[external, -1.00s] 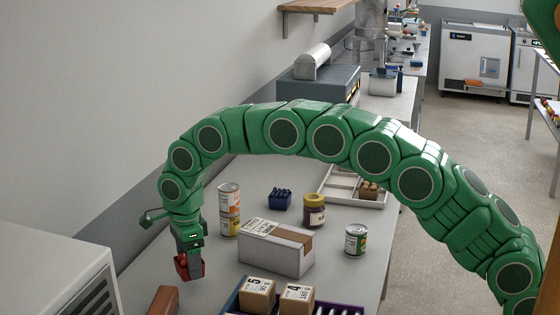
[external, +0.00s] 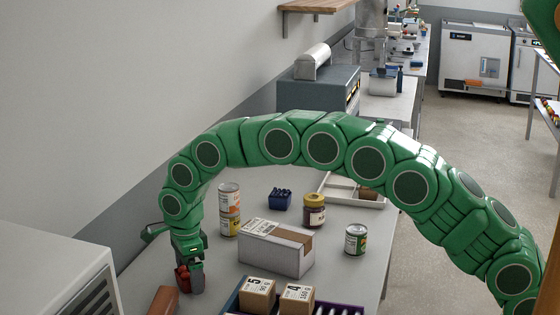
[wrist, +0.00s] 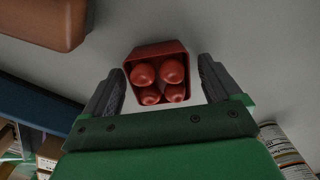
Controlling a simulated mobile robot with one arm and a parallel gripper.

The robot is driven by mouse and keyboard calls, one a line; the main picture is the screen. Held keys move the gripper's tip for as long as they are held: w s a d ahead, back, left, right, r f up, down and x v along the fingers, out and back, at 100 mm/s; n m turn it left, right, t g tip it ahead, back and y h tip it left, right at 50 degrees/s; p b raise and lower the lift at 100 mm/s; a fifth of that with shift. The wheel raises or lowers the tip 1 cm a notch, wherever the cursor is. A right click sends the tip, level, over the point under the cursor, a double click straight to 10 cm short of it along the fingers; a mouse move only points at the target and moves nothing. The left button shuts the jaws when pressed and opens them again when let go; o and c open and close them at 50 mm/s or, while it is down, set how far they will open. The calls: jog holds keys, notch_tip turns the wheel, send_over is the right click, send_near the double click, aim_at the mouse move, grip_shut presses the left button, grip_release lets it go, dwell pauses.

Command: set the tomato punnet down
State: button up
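The tomato punnet (wrist: 157,52) is a small red box holding several red tomatoes. In the wrist view it lies between and just beyond the fingertips of my gripper (wrist: 160,68). The fingers are spread, with a clear gap at the right finger and a narrower one at the left. In the external view the punnet (external: 182,278) is low at the near left of the grey table (external: 222,285), seemingly resting on it, partly hidden by my gripper (external: 190,286). Its underside is hidden.
A brown block (external: 163,301) lies close by at the front left. A cardboard box (external: 276,247), stacked cans (external: 229,210), a jar (external: 314,211), another can (external: 356,240) and a blue holder (external: 280,199) stand to the right. A crate with numbered boxes (external: 257,293) is in front.

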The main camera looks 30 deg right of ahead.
notch_tip(320, 180, up, 12)
jog(key=shift+r, duration=0.15)
dwell(0.6)
jog(key=s+d+r+n, duration=0.3)
jog(key=s+d, duration=0.1)
jog(key=d, duration=0.6)
jog(key=s+d+r+n, duration=0.3)
jog(key=s+d+r, duration=0.1)
jog(key=d, duration=0.6)
jog(key=s+d+r+n, duration=0.3)
jog(key=s+d, duration=0.1)
jog(key=d, duration=0.7)
jog(key=s+d+f+n, duration=0.1)
jog(key=s+d+n, duration=0.2)
jog(key=s, duration=0.7)
jog(key=s+d+f+n+g, duration=0.1)
jog(key=s+d+f+n, duration=0.1)
jog(key=s+d, duration=0.6)
jog(key=s+d+f+n, duration=0.1)
jog(key=s+d+n, duration=0.3)
jog(key=s, duration=0.7)
jog(key=shift+s+d+f+g, duration=0.35)
jog(key=shift+d+g, duration=0.05)
jog(key=shift+d, duration=0.7)
